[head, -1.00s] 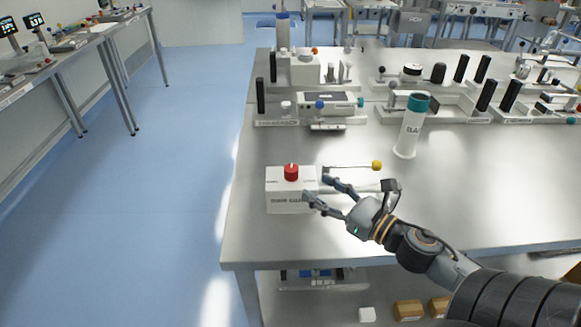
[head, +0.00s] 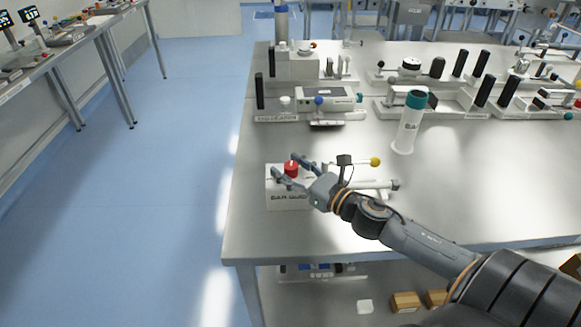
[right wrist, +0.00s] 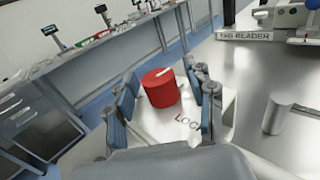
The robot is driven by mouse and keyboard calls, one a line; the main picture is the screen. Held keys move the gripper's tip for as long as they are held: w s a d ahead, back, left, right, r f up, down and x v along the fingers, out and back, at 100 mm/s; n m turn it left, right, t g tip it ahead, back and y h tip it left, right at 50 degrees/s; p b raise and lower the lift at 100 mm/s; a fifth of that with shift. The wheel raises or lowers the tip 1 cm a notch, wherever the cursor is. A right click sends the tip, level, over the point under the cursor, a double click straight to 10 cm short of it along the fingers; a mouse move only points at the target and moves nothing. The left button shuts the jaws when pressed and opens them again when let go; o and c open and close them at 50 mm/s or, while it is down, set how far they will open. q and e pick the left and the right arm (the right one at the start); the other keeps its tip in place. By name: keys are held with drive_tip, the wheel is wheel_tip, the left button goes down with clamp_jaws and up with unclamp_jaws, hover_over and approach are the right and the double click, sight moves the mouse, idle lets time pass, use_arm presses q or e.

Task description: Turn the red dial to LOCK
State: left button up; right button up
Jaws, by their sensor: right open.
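The red dial (head: 291,169) stands on top of a white box (head: 288,201) near the left front of the steel table. In the right wrist view the dial (right wrist: 160,88) has a white pointer line on its top, aimed toward the upper right. The word LOCK (right wrist: 187,121) is printed on the box top, below and right of the dial. My right gripper (head: 289,167) is open, with its fingers on either side of the dial. In the right wrist view my right gripper (right wrist: 163,100) shows one finger left and one right of the dial, apparently apart from it. My left gripper is not in view.
A rod with a yellow ball (head: 375,162) stands right of the box, close to my right arm. A white bottle with a teal cap (head: 409,122) stands further right. Several fixtures line the back, including a tag reader (right wrist: 245,36).

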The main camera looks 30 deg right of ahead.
clamp_jaws()
drive_tip(key=shift+r+m+h+p, duration=0.2)
drive_tip(key=shift+m+h+p, duration=0.8)
drive_tip(key=shift+h, duration=0.5)
drive_tip(key=m+h+p, duration=0.2)
drive_tip(key=m+h, duration=0.1)
drive_tip(key=h, duration=0.2)
drive_tip(key=shift+m+h, duration=0.3)
drive_tip(key=shift+m, duration=0.1)
drive_tip(key=m+g+h, duration=0.1)
drive_tip(key=m+h, duration=0.1)
drive_tip(key=h, duration=0.1)
drive_tip(key=m+g+h+p, duration=0.1)
drive_tip(key=m+g+h, duration=0.1)
drive_tip(key=h, duration=0.1)
drive_tip(key=shift+f, duration=0.15)
drive_tip(key=m+g+h, duration=0.2)
drive_tip(key=g+h, duration=0.1)
drive_tip(key=shift+m+p, duration=0.3)
drive_tip(key=shift+m, duration=0.1)
drive_tip(key=shift+d+m+g+h, duration=0.1)
drive_tip(key=shift+m+g+h, duration=1.35)
drive_tip(key=shift+g, duration=0.55)
drive_tip(key=shift+f, duration=0.1)
